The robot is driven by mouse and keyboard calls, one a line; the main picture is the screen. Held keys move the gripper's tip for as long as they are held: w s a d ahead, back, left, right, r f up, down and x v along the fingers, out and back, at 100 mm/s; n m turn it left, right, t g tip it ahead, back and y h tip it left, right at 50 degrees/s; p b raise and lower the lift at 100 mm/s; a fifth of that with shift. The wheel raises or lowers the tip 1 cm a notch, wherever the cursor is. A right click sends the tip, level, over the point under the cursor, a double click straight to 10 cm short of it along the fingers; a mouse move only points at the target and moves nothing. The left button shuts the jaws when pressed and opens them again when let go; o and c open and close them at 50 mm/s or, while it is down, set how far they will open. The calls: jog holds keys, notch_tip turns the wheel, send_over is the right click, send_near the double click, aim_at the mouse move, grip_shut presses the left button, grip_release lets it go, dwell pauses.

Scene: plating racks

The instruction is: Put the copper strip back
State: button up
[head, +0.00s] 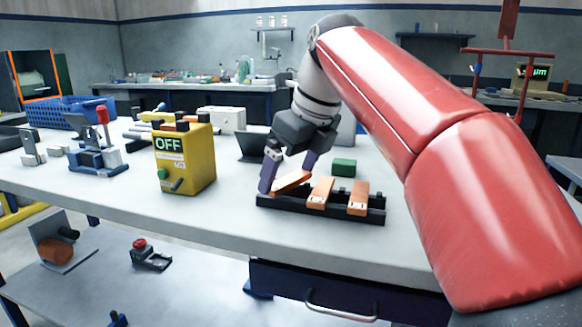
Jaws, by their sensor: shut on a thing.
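My gripper (285,183) is over the left end of a black rack (375,215) near the front edge of the table. Its fingers are shut on a copper strip (291,181), which is tilted. The strip is at or just above the rack's left part; I cannot tell whether it touches the rack. Two other copper strips, one in the middle (320,193) and one to the right (358,197), lean in the rack with small dark marks at their lower ends.
A yellow box marked OFF (184,158) stands left of the rack. A green block (344,166) lies behind the rack. A clamp with a red handle (100,150) and a blue basket (75,110) are further left. The table's front edge runs close before the rack.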

jog(key=shift+f, duration=0.2)
jog(key=o, duration=1)
jog(key=shift+r, duration=0.1)
